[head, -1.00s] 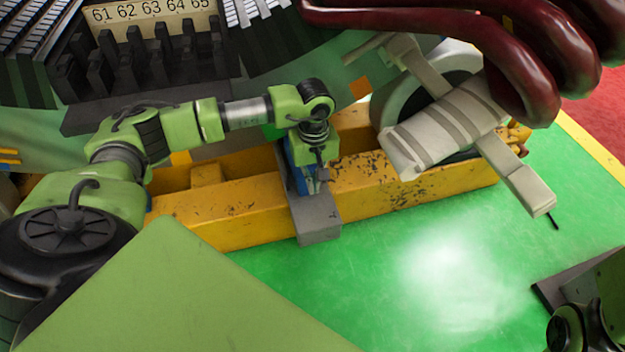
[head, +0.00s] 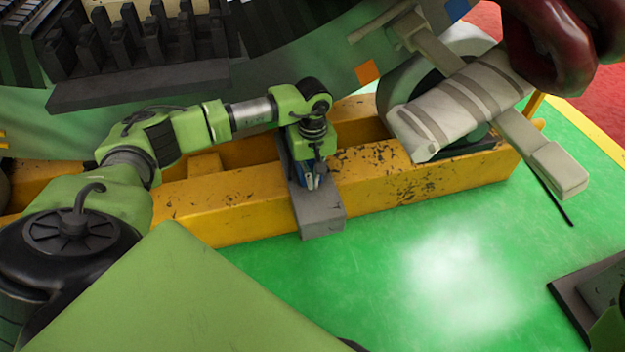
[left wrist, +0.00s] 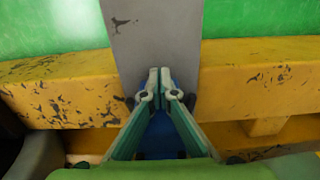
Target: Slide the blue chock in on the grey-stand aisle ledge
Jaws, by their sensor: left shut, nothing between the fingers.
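The blue chock (left wrist: 158,136) shows in the left wrist view behind and between my left fingers, mostly hidden. In the head view only a little blue shows at the gripper. A grey plank-like ledge (head: 320,221) lies across the yellow beam, its front end jutting over the green floor; it also shows in the left wrist view (left wrist: 155,35). My left gripper (head: 310,183) points down over this ledge. In the left wrist view its fingertips (left wrist: 159,84) meet, with nothing between them. Whether they touch the chock I cannot tell. My right gripper cannot be made out.
The yellow beam (head: 225,208) runs under the ledge, scuffed and chipped. To the right, a pale wrapped assembly (head: 462,105) and dark red tubes (head: 550,50) overhang it. The green stator body with dark blocks (head: 140,45) is behind.

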